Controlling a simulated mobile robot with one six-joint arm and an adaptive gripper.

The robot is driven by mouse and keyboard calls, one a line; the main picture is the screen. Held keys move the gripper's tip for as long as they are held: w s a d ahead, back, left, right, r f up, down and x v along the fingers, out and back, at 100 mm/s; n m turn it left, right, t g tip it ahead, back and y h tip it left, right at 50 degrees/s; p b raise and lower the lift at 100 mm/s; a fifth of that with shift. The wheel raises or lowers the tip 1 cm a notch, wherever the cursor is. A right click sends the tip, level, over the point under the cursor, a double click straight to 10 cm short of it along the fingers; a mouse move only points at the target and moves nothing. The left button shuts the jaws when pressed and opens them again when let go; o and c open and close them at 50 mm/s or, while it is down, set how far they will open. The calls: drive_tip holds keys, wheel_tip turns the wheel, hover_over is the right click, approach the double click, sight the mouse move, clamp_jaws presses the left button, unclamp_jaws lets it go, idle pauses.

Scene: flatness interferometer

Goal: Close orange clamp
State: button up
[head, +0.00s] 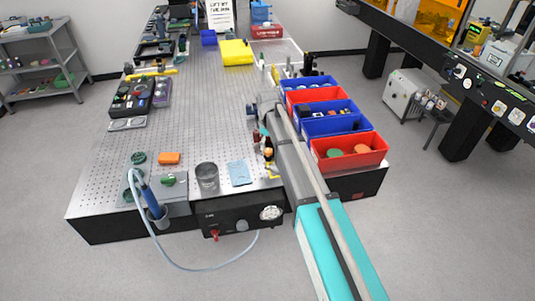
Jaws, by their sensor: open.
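My gripper (252,111) is at the far end of my arm, low over the middle right of the perforated table (205,100). It looks small and dark here, and its jaws are open. No object shows between them. I cannot pick out the orange clamp with certainty. A small orange and black part (268,153) stands beside my arm, nearer than my gripper and apart from it. My arm hides part of the table's right side.
Red and blue bins (350,162) line the table's right edge, close to my arm. A metal beaker (207,177), a light blue pad (240,173) and a blue-handled tool with a hose (153,203) are at the front.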

sight(268, 150)
drive_tip(key=shift+f+b, duration=1.4)
drive_tip(key=shift+f, duration=0.35)
drive_tip(key=c, duration=1)
drive_tip(key=shift+a, duration=0.2)
clamp_jaws()
drive_tip(key=shift+d, duration=0.15)
